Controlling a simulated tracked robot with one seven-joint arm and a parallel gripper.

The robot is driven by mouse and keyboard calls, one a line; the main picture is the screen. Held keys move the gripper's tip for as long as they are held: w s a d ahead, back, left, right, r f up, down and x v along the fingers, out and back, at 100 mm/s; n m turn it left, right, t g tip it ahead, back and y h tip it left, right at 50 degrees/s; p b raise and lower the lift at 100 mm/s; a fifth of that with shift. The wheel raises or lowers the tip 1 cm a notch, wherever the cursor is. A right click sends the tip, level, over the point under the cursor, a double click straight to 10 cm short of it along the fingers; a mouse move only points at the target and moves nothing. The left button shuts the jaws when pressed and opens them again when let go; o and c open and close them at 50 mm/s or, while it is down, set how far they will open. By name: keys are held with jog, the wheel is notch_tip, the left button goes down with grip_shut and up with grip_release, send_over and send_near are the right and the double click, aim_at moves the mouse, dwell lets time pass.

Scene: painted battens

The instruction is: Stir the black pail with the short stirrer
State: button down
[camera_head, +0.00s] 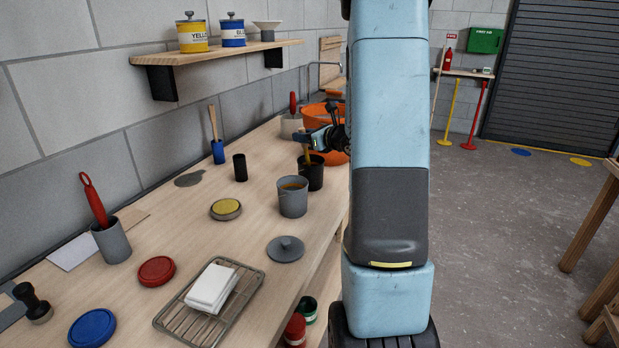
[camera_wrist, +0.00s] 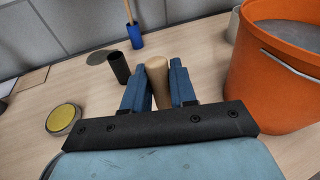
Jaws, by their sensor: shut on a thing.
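My gripper (camera_head: 308,138) is above the black pail (camera_head: 312,174), behind the grey pail on the bench. It is shut on a short wooden stirrer (camera_head: 307,155), whose shaft points down at the black pail. Its lower end is lost behind the rim, so its depth inside cannot be told. In the wrist view the stirrer's rounded pale top (camera_wrist: 157,80) stands between the two blue fingers of my gripper (camera_wrist: 158,88). The black pail is hidden below my gripper in that view.
A grey pail (camera_head: 292,198) with brownish contents stands just in front. An orange bucket (camera_wrist: 270,90) is close on the right. A small black cup (camera_head: 240,168), a blue holder with a wooden-handled tool (camera_head: 217,150) and a yellow-topped tin (camera_head: 226,209) stand to the left.

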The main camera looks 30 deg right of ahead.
notch_tip(320, 180, up, 9)
jog(key=w+a, duration=0.1)
jog(key=shift+w+r, duration=0.2)
jog(key=shift+w, duration=0.05)
dwell(0.9)
jog(key=shift+a, duration=0.1)
dwell(0.7)
